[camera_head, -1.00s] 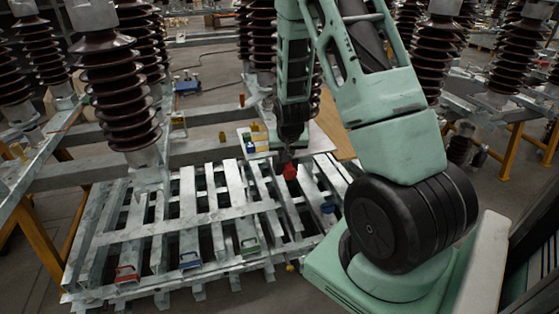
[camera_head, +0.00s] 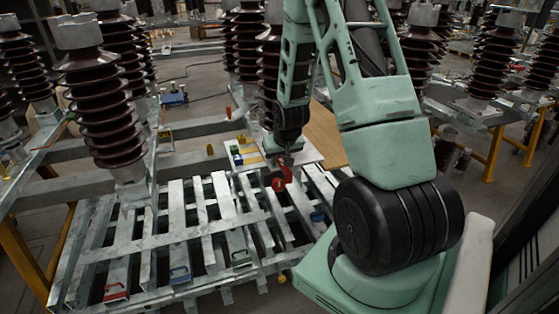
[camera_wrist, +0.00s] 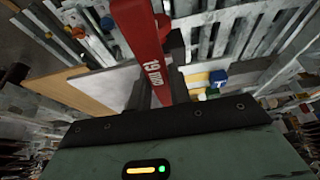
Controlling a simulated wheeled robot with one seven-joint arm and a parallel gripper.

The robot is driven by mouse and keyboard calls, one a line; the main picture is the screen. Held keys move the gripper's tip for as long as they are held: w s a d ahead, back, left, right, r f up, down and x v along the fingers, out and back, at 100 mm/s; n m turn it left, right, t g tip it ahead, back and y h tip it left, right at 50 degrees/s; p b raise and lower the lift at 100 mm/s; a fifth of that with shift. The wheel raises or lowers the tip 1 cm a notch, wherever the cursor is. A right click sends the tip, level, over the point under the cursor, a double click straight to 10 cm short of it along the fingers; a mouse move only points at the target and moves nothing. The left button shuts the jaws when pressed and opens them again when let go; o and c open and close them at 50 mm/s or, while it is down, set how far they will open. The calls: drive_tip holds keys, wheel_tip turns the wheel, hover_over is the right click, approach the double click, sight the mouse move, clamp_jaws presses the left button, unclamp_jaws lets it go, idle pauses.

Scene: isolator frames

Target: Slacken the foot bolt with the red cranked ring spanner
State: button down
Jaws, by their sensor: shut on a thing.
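My gripper (camera_head: 284,160) is shut on the red spanner (camera_head: 280,180), which hangs below it above the slatted galvanised frame. In the wrist view the red spanner (camera_wrist: 146,45) stands out from between the dark jaws, its shank marked 19 mm. Its far end is cut off at the top of that view. In the head view the tool is small, and I cannot tell whether it touches anything. I cannot make out the foot bolt in either view.
A pale board (camera_head: 300,156) with blue, green and yellow items lies behind my gripper, beside a wooden board (camera_head: 324,135). Brown ribbed insulators (camera_head: 100,95) stand around.

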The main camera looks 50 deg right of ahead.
drive_tip(key=shift+r+p, duration=1.65)
drive_tip(key=shift+r, duration=0.7)
